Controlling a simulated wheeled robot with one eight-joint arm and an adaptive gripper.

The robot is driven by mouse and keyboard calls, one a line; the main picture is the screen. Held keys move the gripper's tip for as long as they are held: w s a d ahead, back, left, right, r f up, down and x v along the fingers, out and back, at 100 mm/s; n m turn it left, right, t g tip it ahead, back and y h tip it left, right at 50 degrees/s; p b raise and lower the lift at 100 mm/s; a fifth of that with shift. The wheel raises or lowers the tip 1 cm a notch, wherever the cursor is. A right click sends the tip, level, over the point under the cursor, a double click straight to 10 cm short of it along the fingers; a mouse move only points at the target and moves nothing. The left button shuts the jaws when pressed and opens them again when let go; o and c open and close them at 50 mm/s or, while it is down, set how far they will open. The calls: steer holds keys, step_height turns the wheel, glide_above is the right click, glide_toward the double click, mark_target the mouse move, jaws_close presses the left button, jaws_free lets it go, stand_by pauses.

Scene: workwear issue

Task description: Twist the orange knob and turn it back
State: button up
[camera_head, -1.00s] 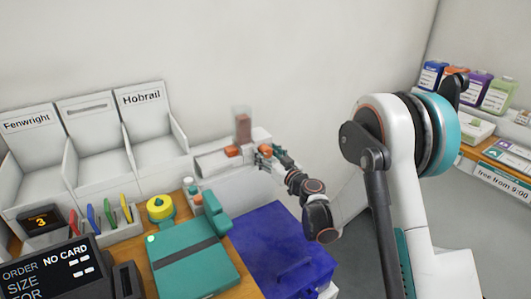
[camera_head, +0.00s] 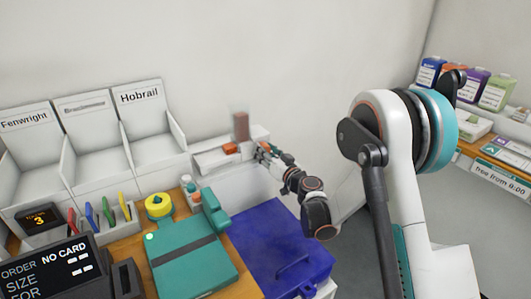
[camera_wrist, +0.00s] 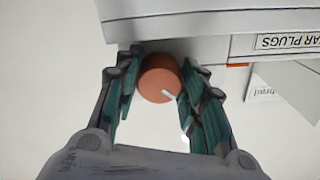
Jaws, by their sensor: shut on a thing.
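The orange knob (camera_wrist: 158,76) is round, with a short white line on its face towards the lower right in the wrist view. It sits at the edge of a white dispenser (camera_wrist: 210,22). My gripper (camera_wrist: 160,80) has its teal-padded fingers on either side of the knob, shut on it. In the head view my gripper (camera_head: 262,153) is at the right end of the white dispenser (camera_head: 212,163) by the wall. The knob is largely hidden there by my fingers.
A brownish upright tube (camera_head: 241,127) and an orange block (camera_head: 230,148) are on the dispenser. A blue lidded box (camera_head: 270,245) lies below my arm. A teal case (camera_head: 190,260) and yellow-topped item (camera_head: 159,205) are to the left. White bins (camera_head: 95,150) stand behind.

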steer(key=o, duration=1.1)
steer(key=shift+c, duration=0.2)
steer(key=v, duration=1.2)
